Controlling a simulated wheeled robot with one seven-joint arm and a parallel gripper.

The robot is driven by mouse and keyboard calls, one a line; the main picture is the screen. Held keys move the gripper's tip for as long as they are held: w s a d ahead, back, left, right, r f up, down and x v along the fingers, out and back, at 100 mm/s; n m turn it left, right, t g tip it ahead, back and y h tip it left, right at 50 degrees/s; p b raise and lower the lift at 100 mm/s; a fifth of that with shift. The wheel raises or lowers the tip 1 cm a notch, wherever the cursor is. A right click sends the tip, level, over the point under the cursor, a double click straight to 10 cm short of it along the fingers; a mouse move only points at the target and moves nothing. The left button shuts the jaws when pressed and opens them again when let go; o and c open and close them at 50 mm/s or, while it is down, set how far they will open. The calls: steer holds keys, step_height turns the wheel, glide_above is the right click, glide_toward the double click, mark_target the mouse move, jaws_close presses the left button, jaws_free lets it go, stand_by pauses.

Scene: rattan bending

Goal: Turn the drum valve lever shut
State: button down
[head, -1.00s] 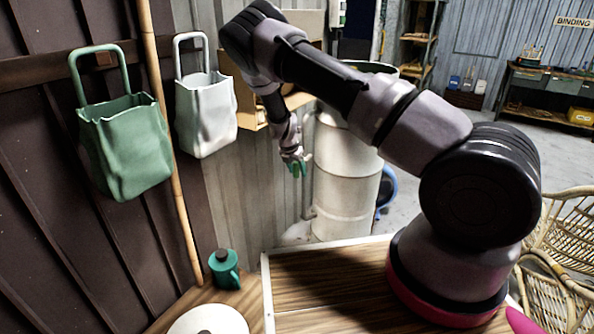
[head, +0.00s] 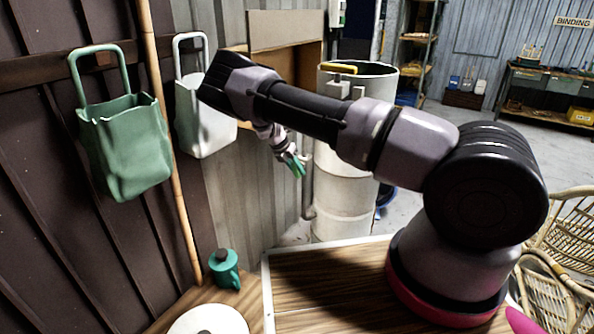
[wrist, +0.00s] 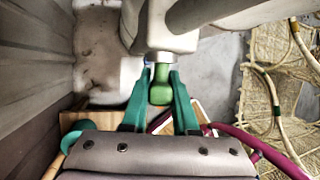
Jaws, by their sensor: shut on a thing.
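The white drum (head: 343,195) stands behind the wooden worktop, partly hidden by my arm. In the wrist view a green lever (wrist: 160,86) hangs from a metal stem under a pale fitting (wrist: 158,25). My gripper (wrist: 162,78) has its two teal fingers on either side of the lever and is shut on it. In the head view my gripper (head: 297,166) is tilted, just left of the drum. The lever is too small there to tell apart from the fingers.
A wooden worktop (head: 330,280) lies in front, with a teal pot (head: 224,268) near its left side. A green bag (head: 125,150) and a white bag (head: 205,125) hang on the left wall. Rattan chairs (head: 565,225) stand at the right.

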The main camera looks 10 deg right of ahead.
steer(key=shift+n+g+h, duration=0.3)
steer(key=shift+g+h, duration=0.3)
steer(key=shift+h, duration=0.3)
steer(key=c, duration=0.7)
jaws_free()
